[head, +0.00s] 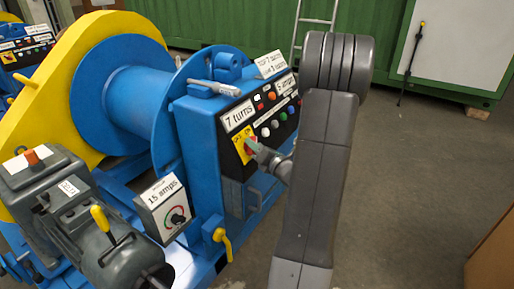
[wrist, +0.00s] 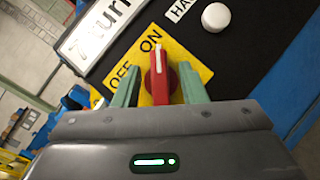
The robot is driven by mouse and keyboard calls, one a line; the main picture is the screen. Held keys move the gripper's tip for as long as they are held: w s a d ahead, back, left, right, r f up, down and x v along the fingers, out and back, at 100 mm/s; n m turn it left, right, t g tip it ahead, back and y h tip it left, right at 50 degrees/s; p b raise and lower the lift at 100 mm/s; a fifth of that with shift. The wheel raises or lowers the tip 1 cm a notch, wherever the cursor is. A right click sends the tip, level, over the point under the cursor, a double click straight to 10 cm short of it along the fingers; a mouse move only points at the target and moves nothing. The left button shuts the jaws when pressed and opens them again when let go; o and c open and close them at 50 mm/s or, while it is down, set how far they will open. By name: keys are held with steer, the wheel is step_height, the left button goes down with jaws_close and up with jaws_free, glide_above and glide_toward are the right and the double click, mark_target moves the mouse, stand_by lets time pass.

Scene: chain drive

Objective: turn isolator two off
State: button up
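A red rotary switch handle (wrist: 160,82) with a white pointer line stands on a yellow plate (wrist: 178,50) marked OFF and ON, in the wrist view. The pointer is toward the ON side. My gripper (wrist: 158,86) is open, with one green finger on each side of the handle. A gap shows at the left finger; the right finger is very close, and I cannot tell whether it touches. In the head view my gripper (head: 256,150) is at the yellow plate (head: 239,143) on the blue cabinet's black panel. No isolator number is readable.
A "7 turns" label (head: 239,116) and coloured buttons (head: 265,131) sit beside the switch. A yellow lever (head: 222,241) and a "15 amps" dial box (head: 165,208) are lower down. Another machine's panel (head: 28,50) is at the back left.

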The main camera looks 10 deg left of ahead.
jaws_close()
steer(key=shift+f+n+b, duration=0.1)
steer(key=shift+n+b, duration=0.3)
steer(key=n+g+y+b, duration=0.1)
steer(key=n+g, duration=0.3)
steer(key=n, duration=0.4)
steer(key=n+g+y+b, duration=0.1)
steer(key=n+g+y, duration=0.1)
steer(key=n+g, duration=0.3)
steer(key=n+g+y+b, duration=0.1)
steer(key=n+g, duration=0.3)
steer(key=n, duration=0.7)
steer(key=shift+w+g+y, duration=0.2)
steer(key=shift+g+y, duration=0.1)
steer(key=shift+y, duration=0.3)
steer(key=shift+n+g, duration=0.3)
steer(key=shift+n, duration=0.1)
